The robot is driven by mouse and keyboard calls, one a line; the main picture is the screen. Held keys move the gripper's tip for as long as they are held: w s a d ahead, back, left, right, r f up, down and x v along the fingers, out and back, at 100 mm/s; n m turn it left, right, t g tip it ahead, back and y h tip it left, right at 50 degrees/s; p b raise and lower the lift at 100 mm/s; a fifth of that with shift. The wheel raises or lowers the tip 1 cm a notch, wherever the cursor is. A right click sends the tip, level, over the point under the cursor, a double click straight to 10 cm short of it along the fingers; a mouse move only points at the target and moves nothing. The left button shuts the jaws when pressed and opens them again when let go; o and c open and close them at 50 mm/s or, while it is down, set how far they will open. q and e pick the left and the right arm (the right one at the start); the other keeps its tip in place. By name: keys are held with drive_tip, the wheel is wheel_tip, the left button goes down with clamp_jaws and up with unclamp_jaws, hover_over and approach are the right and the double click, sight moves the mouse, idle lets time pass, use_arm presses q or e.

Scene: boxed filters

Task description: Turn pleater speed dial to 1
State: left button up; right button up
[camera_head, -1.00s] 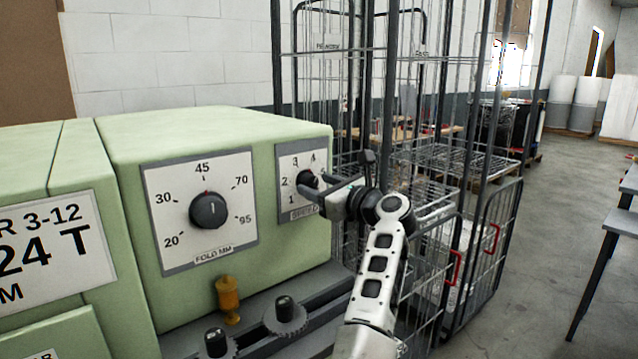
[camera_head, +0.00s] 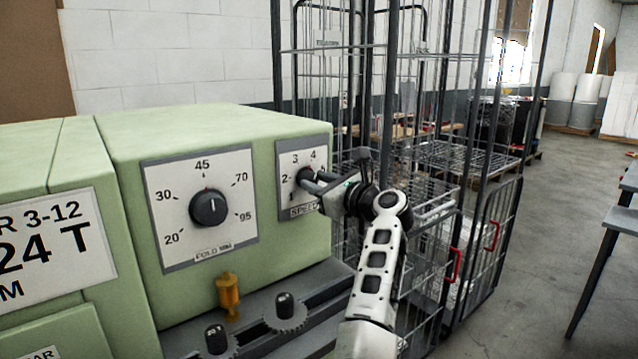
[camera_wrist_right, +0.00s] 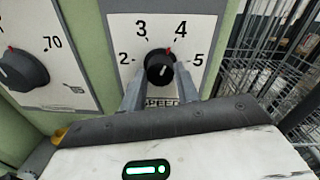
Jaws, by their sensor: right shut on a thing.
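The speed dial (camera_head: 304,173) is a small black knob on a white plate marked SPEED, at the right end of the green pleater's front (camera_head: 290,240). In the right wrist view the dial (camera_wrist_right: 160,68) sits between the numbers 2, 3, 4 and 5, with a red mark at its upper edge between 3 and 4, nearer 4. The 1 is hidden there. My right gripper (camera_head: 313,183) reaches the dial from the right. Its two fingers (camera_wrist_right: 158,84) are on either side of the knob, shut on it. My left gripper is not in view.
A larger FOLD MM dial (camera_head: 209,208) is left of the speed dial, its red mark near 45. Small black knobs (camera_head: 285,305) and an amber fitting (camera_head: 228,295) are below. A wire cage trolley (camera_head: 470,200) stands close behind my right arm. Open floor lies farther right.

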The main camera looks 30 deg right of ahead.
drive_tip(key=n, duration=0.4)
drive_tip(key=shift+f, duration=0.1)
drive_tip(key=n, duration=0.3)
drive_tip(key=shift+n, duration=0.4)
drive_tip(key=shift+a+f+n+h, duration=0.1)
drive_tip(key=shift+n+h, duration=0.3)
drive_tip(key=shift+n, duration=5.25)
drive_tip(key=shift+a+f+n+h, duration=0.1)
drive_tip(key=shift+n+h, duration=0.3)
drive_tip(key=shift+n, duration=5.25)
drive_tip(key=o, duration=1)
drive_tip(key=shift+d+r, duration=0.1)
